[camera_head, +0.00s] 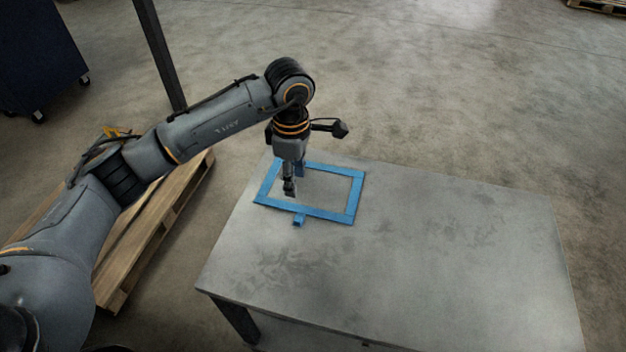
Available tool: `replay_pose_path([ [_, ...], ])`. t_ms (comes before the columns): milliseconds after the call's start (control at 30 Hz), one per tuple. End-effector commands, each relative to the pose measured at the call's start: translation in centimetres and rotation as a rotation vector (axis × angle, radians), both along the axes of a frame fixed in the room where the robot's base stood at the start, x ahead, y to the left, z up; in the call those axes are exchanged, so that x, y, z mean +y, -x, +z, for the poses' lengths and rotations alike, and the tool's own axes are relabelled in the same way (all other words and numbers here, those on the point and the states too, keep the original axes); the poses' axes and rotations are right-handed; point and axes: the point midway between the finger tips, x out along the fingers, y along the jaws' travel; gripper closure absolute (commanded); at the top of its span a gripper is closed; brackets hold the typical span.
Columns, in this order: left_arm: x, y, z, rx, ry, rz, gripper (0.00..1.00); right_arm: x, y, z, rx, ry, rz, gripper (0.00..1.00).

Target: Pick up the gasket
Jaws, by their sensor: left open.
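The gasket (330,213) is a flat blue rectangular frame with small tabs, one at its near side. It lies on the grey metal table (440,250) near the far left corner. My left gripper (290,190) points down over the left part of the gasket's opening. It is open, and nothing shows between its fingers. Whether the fingertips touch the gasket or the table cannot be told. The gripper and wrist hide part of the gasket's far side. My right gripper is not in view.
A wooden pallet (160,225) lies on the floor left of the table, under my left arm. A dark wheeled cabinet (40,55) and a dark post (160,50) stand at the back left. Most of the tabletop right of the gasket is clear.

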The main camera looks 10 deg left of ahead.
Motion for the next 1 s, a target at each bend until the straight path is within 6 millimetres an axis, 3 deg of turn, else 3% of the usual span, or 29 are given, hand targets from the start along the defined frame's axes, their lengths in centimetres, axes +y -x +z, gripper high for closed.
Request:
replay_pose_path([
  [200,-0.1,0.3,-4.2,0.008,0.001,0.0,0.57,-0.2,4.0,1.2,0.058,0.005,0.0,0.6],
  [333,-0.1,0.2,-6.3,0.005,0.002,0.0,0.57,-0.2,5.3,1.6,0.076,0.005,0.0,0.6],
  [533,-0.2,0.2,-7.7,0.003,0.003,-0.001,0.57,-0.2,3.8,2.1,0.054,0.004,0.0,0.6],
  [700,-0.5,0.8,-9.7,0.008,0.003,0.0,0.57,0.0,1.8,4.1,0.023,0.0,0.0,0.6],
  [833,-0.5,0.8,-11.7,0.005,0.003,0.0,0.57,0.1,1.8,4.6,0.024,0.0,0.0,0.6],
  [1000,-0.5,0.7,-12.7,0.001,0.003,-0.001,0.57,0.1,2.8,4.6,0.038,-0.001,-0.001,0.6],
])
